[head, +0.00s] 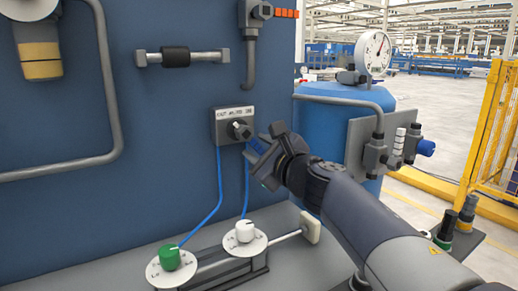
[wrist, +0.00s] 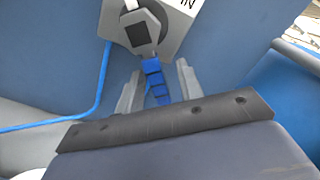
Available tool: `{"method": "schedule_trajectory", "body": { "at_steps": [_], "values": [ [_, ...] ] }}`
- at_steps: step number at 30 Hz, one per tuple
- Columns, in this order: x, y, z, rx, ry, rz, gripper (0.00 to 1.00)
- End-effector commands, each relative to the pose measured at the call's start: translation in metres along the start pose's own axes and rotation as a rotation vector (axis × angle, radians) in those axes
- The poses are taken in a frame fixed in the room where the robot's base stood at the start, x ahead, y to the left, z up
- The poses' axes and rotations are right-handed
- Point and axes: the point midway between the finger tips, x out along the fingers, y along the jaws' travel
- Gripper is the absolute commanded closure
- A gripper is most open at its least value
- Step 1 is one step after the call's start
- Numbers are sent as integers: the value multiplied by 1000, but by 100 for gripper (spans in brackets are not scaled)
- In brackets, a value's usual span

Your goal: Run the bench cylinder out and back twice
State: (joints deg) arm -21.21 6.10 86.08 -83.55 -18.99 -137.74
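The bench cylinder (head: 212,266) lies on the grey bench, with a pale rod (head: 284,237) showing out to the right and ending in a cream block (head: 310,227). A green knob (head: 169,257) and a white knob (head: 245,231) sit on round dials above it. A grey valve box (head: 222,134) with a lettered plate is on the blue panel. Its lever has a blue ribbed handle (wrist: 156,80), also in the head view (head: 257,146). My gripper (wrist: 159,88) is at this handle, its fingers apart on either side with gaps showing. The fingertips are hard to make out in the head view.
Two blue hoses (head: 219,185) run from the valve box down to the cylinder. A blue tank (head: 335,125) with a gauge (head: 374,52) stands right of the panel, beside a grey plate with fittings (head: 376,150). A yellow fence (head: 487,135) is at far right.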

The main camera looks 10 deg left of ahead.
Motion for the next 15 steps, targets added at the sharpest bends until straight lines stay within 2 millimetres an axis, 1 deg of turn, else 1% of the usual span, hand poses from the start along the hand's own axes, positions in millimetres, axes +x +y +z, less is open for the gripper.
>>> {"method": "schedule_trajectory", "body": {
  "at_steps": [5, 8, 11, 15],
  "values": [
    [-1, 0, 0, 1, 0, 0, 65],
    [-8, 0, 0, 1, 0, 0, 65],
    [-21, -1, 1, 0, -1, -1, 65],
    [-46, -1, 1, -1, 0, -2, 65]
  ]
}}
